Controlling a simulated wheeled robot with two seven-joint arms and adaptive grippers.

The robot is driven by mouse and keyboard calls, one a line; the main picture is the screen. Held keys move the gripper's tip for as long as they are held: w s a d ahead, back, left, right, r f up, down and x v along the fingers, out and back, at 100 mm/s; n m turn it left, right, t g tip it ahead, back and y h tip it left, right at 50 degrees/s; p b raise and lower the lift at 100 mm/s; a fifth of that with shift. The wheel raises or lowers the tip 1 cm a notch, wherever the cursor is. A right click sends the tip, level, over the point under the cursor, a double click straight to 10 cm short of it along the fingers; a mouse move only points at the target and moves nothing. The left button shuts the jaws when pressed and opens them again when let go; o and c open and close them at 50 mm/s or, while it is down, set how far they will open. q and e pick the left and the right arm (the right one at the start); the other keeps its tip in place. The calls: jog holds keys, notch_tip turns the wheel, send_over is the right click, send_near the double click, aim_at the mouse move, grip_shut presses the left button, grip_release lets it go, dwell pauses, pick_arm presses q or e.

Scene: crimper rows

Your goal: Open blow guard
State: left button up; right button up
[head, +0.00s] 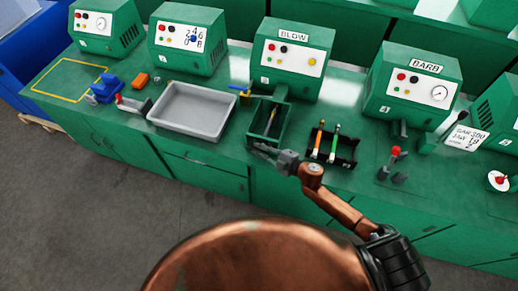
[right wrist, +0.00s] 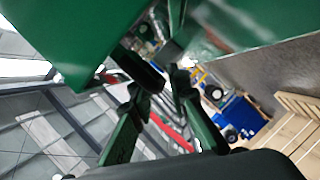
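The BLOW machine (head: 292,58) is a green cabinet with a labelled front panel, standing at the middle of the bench. In front of it is a green box-like guard (head: 284,128), with a thin rod visible inside its frame. I cannot tell how far the guard is opened. My right gripper (head: 258,148) is at the guard's front lower edge; contact is unclear. My left gripper is not in view.
A grey tray (head: 194,128) lies left of the guard. A black rack (head: 332,160) with coloured-handled tools stands just right of my gripper. The BARB machine (head: 411,92) and a red-knobbed lever (head: 395,152) are further right. A small blue-and-yellow item (head: 240,90) sits behind the guard.

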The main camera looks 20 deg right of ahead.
jog(key=shift+w+a, duration=0.1)
jog(key=shift+w, duration=0.05)
grip_shut()
dwell(0.5)
